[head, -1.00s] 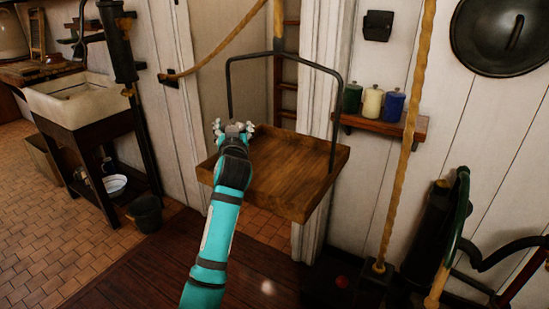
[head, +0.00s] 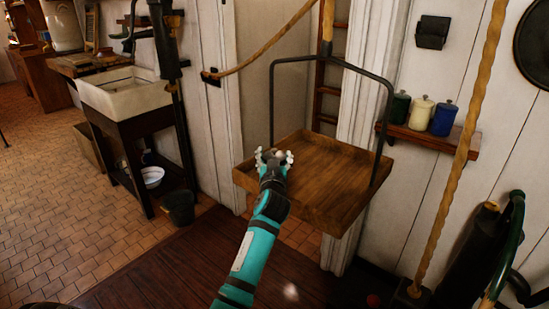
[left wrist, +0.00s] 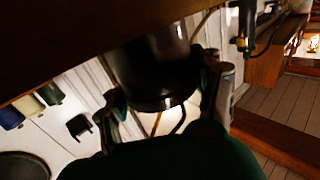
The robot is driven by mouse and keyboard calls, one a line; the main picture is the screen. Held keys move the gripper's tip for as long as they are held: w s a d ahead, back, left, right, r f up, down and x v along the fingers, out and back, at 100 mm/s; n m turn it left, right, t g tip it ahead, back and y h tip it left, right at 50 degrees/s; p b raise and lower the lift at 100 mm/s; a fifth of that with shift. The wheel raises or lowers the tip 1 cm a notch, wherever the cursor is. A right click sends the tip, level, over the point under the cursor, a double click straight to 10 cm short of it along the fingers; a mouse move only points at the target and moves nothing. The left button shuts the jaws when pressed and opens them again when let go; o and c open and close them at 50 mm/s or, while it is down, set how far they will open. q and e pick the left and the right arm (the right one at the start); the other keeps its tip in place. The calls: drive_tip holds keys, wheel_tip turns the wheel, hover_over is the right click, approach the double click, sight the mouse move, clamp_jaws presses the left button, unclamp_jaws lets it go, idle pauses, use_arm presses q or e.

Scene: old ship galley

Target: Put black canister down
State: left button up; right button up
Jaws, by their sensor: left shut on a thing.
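My left gripper (head: 274,156) is over the left part of the hanging wooden tray (head: 325,185). In the left wrist view its fingers (left wrist: 165,100) are shut on the black canister (left wrist: 148,70), a dark glossy cylinder with a rim. In the head view the canister is hidden behind the gripper. Dark brown wood, seemingly the tray, fills the top of the left wrist view near the canister's end. I cannot tell whether they touch. My right gripper is not in view.
The tray hangs from a dark metal bail (head: 330,62), and its right part is bare. A wall shelf (head: 430,139) holds green, cream and blue canisters. A thick rope (head: 462,150) runs at the right. A sink (head: 125,92) and dark bucket (head: 179,207) are at left.

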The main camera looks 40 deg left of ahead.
use_arm(q)
drive_tip(key=shift+r, duration=0.1)
drive_tip(key=o, duration=1.7)
drive_tip(key=shift+o, duration=0.2)
drive_tip(key=b+v, duration=0.1)
drive_tip(key=v, duration=1.1)
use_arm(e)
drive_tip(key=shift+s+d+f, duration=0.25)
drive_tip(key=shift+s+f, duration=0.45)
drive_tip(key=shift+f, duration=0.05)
